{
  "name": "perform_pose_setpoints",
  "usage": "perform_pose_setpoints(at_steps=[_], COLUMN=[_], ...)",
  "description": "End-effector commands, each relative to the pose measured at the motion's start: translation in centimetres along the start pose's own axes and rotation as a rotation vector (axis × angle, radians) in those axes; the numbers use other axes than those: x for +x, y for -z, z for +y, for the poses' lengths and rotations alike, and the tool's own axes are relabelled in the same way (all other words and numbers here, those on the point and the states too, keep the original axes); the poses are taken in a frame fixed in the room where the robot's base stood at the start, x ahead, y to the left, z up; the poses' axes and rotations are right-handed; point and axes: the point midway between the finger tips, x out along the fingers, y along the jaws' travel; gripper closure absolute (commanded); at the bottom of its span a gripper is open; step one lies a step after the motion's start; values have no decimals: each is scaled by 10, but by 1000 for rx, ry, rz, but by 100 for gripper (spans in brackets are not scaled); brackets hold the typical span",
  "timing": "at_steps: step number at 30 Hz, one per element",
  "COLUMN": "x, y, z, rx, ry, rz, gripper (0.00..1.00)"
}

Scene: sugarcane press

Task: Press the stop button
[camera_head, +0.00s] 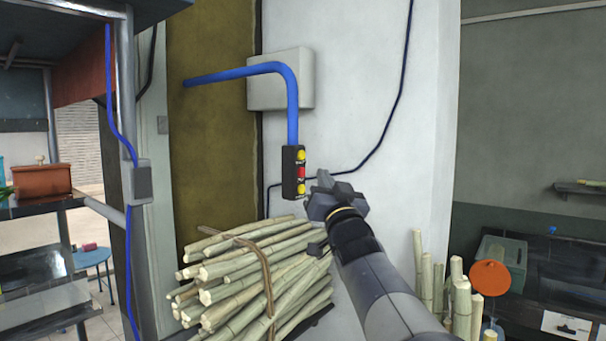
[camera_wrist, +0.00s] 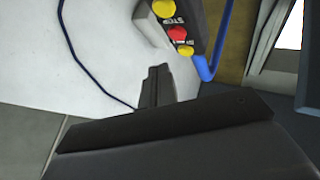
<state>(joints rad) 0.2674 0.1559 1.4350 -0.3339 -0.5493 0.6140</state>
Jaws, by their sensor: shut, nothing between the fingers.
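A narrow black button box (camera_head: 288,174) hangs at the end of a blue pipe in front of the white wall. It carries a red button (camera_head: 301,172) between an upper yellow button (camera_head: 301,156) and a lower yellow button (camera_head: 301,188). I take the red one as the stop button; the small labels are hard to read. The red button also shows in the wrist view (camera_wrist: 177,33), above my fingertips. My gripper (camera_head: 322,184) is shut and empty, just right of the box's lower part. In the wrist view a gap shows between fingertips (camera_wrist: 156,72) and buttons.
A tied bundle of cane (camera_head: 255,270) lies below the box. The blue pipe (camera_head: 292,110) rises from the box and bends left past a grey wall box (camera_head: 272,80). More cane (camera_head: 460,295) stands at right. The wall beside my gripper is mostly bare.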

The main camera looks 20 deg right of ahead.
Motion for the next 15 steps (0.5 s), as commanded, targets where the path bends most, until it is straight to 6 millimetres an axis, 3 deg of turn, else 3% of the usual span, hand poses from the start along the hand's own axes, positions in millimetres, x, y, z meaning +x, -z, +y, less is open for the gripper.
perform_pose_setpoints(at_steps=[7, 15], x=[-16, -19], y=[13, 14], z=[12, 14], rx=[-2, 0], ry=[-1, 0], rz=[1, 0], gripper=[100, 100])
